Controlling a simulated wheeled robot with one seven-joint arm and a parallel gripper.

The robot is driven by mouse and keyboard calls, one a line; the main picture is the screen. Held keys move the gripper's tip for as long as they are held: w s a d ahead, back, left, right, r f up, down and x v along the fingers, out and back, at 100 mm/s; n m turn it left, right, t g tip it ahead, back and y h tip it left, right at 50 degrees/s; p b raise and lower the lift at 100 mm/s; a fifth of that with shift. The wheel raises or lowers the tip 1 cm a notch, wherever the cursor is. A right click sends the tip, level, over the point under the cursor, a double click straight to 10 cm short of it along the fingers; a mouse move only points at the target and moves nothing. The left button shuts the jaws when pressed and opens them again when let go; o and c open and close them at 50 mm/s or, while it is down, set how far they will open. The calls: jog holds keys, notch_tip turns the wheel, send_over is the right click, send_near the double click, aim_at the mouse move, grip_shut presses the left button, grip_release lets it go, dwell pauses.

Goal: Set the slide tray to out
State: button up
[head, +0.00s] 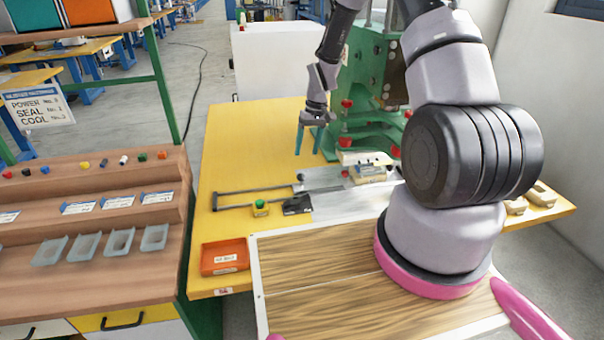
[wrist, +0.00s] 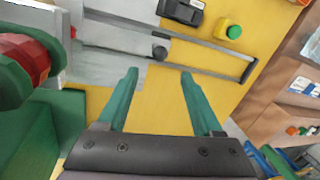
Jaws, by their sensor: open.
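The slide tray is a grey metal plate (head: 330,203) in front of the green press, at the right end of two dark rails (head: 245,191) joined by an end bar at the left. In the wrist view the plate (wrist: 112,66) lies at the left and the bare rails (wrist: 205,42) run right. A small dark round knob (wrist: 160,52) sits at the plate's edge. My gripper (head: 308,152) is open above the table, behind the knob in the head view. In the wrist view its green fingers (wrist: 159,73) are apart, with nothing between them, and the knob appears just beyond the fingertips.
The green press (head: 375,85) with red knobs stands close to my gripper's right. A black device (head: 297,204) and a yellow box with a green button (head: 260,208) stand beside the near rail. An orange bin (head: 225,257) is at the front left. The yellow table (head: 250,140) is clear behind the rails.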

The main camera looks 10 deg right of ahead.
jog(key=f, duration=0.3)
jog(key=a+f, duration=0.1)
jog(key=f, duration=0.2)
jog(key=a+f, duration=0.1)
jog(key=f, duration=0.2)
jog(key=shift+s+f, duration=0.2)
jog(key=shift+f, duration=0.15)
grip_shut()
dwell(0.9)
